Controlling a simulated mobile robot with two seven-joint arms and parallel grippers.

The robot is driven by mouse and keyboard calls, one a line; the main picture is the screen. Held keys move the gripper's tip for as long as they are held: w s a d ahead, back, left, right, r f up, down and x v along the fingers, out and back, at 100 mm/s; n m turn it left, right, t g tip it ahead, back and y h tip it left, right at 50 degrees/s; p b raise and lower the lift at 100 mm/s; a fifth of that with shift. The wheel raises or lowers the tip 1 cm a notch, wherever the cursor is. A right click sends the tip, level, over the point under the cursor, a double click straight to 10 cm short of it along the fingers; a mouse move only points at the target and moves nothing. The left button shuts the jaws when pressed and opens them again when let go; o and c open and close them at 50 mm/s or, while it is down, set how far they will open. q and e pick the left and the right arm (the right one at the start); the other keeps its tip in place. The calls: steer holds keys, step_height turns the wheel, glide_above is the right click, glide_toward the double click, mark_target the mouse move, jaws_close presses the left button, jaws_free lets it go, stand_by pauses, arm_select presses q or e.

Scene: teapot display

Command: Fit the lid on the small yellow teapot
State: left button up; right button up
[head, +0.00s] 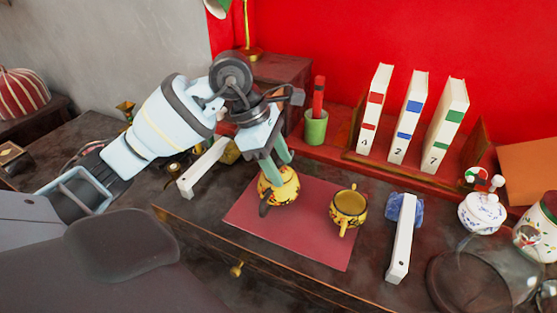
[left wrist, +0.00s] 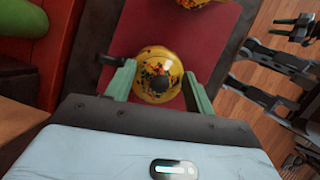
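The small yellow teapot (head: 283,192), patterned and with a dark handle, stands upright on the red mat (head: 300,247). My left gripper (head: 279,167) points down over it. In the left wrist view the green fingers (left wrist: 159,72) stand wide apart, one on each side of the teapot's round top (left wrist: 155,66). A dark round knob-like spot (left wrist: 158,85) shows in the middle of that top; I cannot tell where a lid's edge lies. The fingers look clear of the sides. A second yellow pot (head: 349,207), open at the top, stands to the right.
White bars stand left (head: 204,167) and right (head: 400,238) of the mat. Numbered books (head: 411,118) and a green cup (head: 316,128) stand behind. A white-and-blue jar (head: 482,212) and a glass dome (head: 465,275) are at right. The mat's front is clear.

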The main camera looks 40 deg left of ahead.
arm_select(q)
steer(key=o, duration=0.4)
steer(key=shift+v, duration=3.95)
